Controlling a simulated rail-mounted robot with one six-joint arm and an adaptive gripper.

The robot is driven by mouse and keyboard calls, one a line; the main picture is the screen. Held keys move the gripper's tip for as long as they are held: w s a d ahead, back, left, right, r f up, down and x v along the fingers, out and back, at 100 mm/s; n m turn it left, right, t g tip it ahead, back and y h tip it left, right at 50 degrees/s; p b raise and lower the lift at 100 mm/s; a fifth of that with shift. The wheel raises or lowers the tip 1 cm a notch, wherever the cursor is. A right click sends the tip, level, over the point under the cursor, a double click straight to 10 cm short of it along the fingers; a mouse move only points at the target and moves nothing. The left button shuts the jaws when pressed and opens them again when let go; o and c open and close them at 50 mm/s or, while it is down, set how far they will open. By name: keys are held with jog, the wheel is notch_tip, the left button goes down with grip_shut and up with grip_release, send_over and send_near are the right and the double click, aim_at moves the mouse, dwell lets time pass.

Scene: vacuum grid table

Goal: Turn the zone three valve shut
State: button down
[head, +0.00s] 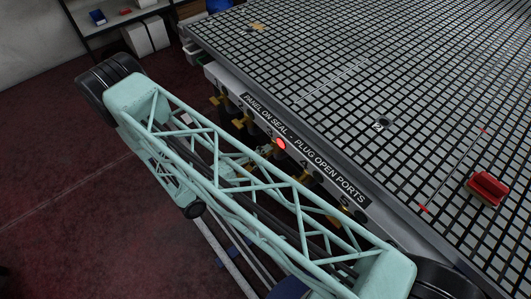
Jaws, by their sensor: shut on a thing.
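A row of yellow-handled valves runs along the table's front face, below a strip reading "PANEL ON SEAL - PLUG OPEN PORTS". The middle valve (264,151), by its place in the row the zone three valve, sits beside a lit red lamp (280,144). My mint truss arm partly covers it, so its handle angle is unclear. Two valves show to its left, the nearer being a yellow handle (239,122). More handles show to the right, partly behind the truss. I cannot make out my gripper; the arm's truss hides that area.
The black-gridded vacuum table (330,48) fills the upper right. A red block with a tan base (487,188) lies on it at right, and a small black disc (385,122) sits near the middle. A shelf with white boxes (136,40) stands at upper left. Dark red floor lies open at left.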

jog(key=shift+f+m+b, duration=0.15)
jog(key=shift+m+b, duration=0.3)
jog(key=shift+m, duration=1.15)
jog(key=c, duration=2.8)
grip_release()
jog(key=shift+s+a, duration=0.1)
jog(key=shift+a, duration=0.05)
jog(key=shift+v, duration=5.9)
